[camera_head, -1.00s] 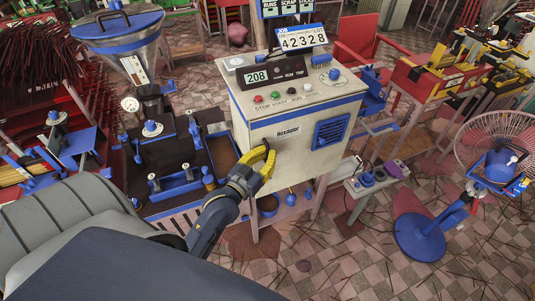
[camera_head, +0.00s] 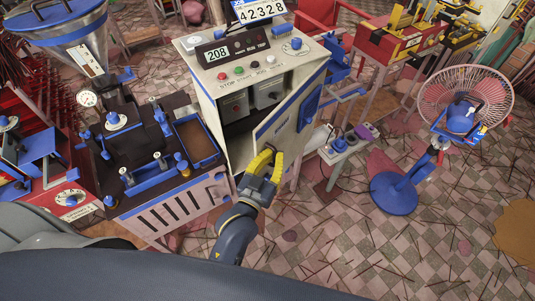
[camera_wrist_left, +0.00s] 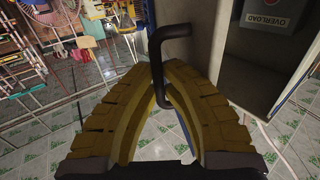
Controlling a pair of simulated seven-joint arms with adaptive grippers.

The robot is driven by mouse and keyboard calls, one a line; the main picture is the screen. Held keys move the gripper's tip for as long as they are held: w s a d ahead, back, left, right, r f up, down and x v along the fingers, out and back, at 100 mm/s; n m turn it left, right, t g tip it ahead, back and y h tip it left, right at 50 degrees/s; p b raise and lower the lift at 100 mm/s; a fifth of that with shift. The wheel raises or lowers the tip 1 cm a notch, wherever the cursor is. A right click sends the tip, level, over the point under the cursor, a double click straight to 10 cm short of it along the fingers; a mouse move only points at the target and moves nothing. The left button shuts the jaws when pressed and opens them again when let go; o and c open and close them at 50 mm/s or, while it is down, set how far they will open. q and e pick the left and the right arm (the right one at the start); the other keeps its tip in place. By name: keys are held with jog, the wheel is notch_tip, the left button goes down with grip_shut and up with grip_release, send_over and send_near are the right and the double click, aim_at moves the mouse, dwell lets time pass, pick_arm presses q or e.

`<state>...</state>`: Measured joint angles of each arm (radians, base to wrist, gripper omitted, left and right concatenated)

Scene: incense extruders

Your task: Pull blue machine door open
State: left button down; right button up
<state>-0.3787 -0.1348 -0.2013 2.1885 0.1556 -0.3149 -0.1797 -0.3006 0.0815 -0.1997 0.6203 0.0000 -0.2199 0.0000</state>
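The control cabinet (camera_head: 232,85) is white with blue trim and a 208 display on top. Its door (camera_head: 275,125), with a blue vent (camera_head: 309,108), stands partly open, swung out on its right side. The dark inside (camera_head: 238,135) shows to the left of the door. My left gripper (camera_head: 263,158), with yellow fingers, is at the door's free edge. In the left wrist view the fingers close around a bent dark handle (camera_wrist_left: 157,55). The cabinet's inside with an OVERLOAD label (camera_wrist_left: 265,21) shows at the right. My right gripper is not in view.
A black and blue extruder machine (camera_head: 150,150) with a funnel hopper stands left of the cabinet. A blue fan (camera_head: 395,192) stands on the right. A low stand with a power strip (camera_head: 345,145) is just right of the door. Tiled floor with scattered sticks lies in front.

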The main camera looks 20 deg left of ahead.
pick_arm(q)
jog(key=shift+d, duration=0.15)
jog(key=c, duration=1.8)
grip_release()
jog(key=shift+w, duration=0.1)
jog(key=shift+o, duration=0.2)
jog(key=s+a, duration=0.2)
jog(key=s, duration=1)
jog(key=shift+c, duration=0.2)
